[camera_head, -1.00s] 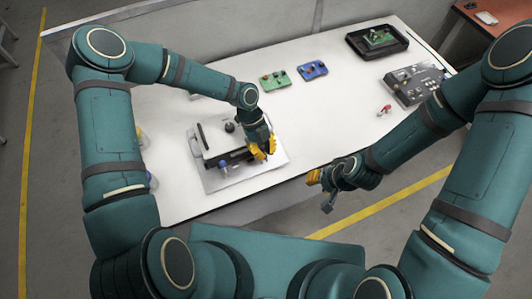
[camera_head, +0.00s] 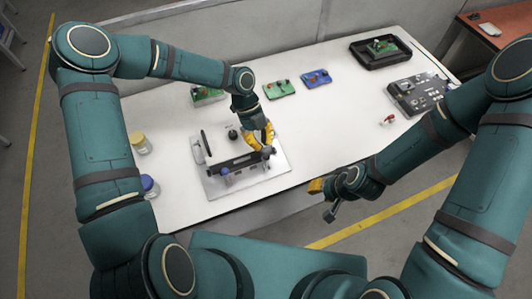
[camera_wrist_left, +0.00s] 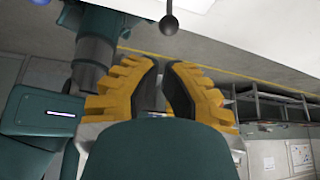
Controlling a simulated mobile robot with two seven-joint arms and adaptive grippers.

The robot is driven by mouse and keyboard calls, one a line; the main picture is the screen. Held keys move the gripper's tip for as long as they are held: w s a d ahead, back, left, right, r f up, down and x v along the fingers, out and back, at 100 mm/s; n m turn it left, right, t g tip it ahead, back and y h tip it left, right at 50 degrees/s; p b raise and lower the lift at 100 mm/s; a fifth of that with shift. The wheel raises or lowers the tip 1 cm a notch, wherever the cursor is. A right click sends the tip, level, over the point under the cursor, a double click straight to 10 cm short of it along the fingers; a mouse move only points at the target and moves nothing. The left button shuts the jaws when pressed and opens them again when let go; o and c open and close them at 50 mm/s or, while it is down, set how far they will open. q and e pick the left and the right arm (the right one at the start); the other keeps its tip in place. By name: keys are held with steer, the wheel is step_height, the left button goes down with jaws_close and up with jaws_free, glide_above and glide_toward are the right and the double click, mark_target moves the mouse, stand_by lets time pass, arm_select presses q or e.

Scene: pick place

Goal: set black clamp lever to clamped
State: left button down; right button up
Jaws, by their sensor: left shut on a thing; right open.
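A clamp fixture on a pale plate (camera_head: 222,190) lies near the table's front edge. My right gripper (camera_head: 322,200) is open and empty off the table's front edge.
Green board (camera_head: 281,89), blue board (camera_head: 316,78), black tray (camera_head: 379,48) and dark control panel (camera_head: 420,93) lie further back and right. A small red item (camera_head: 388,119) lies nearby. A yellow-lidded jar (camera_head: 140,143) and blue-lidded jar (camera_head: 149,186) stand left.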

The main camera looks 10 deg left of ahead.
arm_select(q)
steer(key=v, duration=0.5)
steer(key=shift+w+a+r, duration=0.1)
steer(key=shift+r, duration=0.25)
